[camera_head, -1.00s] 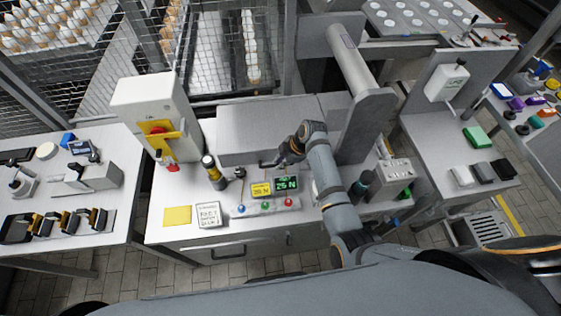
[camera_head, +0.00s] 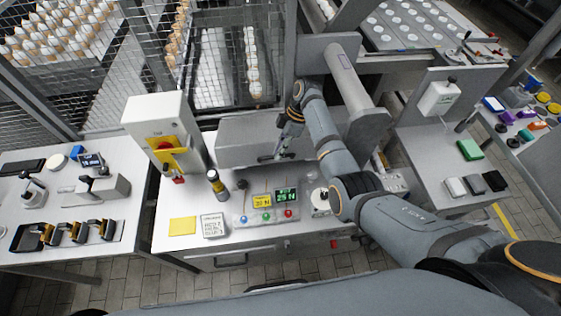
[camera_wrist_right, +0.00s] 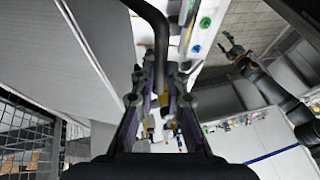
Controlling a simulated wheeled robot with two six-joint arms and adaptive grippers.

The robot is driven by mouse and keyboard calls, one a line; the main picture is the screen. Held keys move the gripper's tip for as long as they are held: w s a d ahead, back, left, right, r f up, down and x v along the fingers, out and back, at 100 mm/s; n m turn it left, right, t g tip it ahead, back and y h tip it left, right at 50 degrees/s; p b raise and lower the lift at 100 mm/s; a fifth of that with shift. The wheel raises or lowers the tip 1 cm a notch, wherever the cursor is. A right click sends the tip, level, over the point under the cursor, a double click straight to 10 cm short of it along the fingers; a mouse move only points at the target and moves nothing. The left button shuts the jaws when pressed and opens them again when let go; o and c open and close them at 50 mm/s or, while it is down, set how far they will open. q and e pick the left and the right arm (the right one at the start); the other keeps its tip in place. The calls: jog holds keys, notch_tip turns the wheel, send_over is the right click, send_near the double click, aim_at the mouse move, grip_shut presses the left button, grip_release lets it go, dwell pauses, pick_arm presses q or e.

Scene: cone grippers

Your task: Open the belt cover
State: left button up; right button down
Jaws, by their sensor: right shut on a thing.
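The belt cover (camera_head: 245,138) is a plain grey metal box-like cover at the back of the middle bench. In the right wrist view it is the large grey panel (camera_wrist_right: 95,45) at the left. My right gripper (camera_head: 277,157) is at its lower front edge. It is shut on the cover's dark bent handle (camera_wrist_right: 156,35), which runs between the fingers (camera_wrist_right: 158,85). Most of the handle is hidden in the head view. My left gripper (camera_wrist_right: 234,48) shows small in the right wrist view, apart from the cover, its fingers spread and empty.
A white switch box (camera_head: 158,130) with a yellow-and-red switch stands left of the cover. A grey cylinder (camera_head: 347,80) on brackets is at the right. Wire mesh stands behind.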

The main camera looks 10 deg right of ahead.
notch_tip(320, 180, up, 6)
jog(key=w+b, duration=0.1)
jog(key=w, duration=0.1)
jog(key=shift+w+f+g, duration=0.25)
jog(key=shift+w+g, duration=0.05)
jog(key=shift+w, duration=0.1)
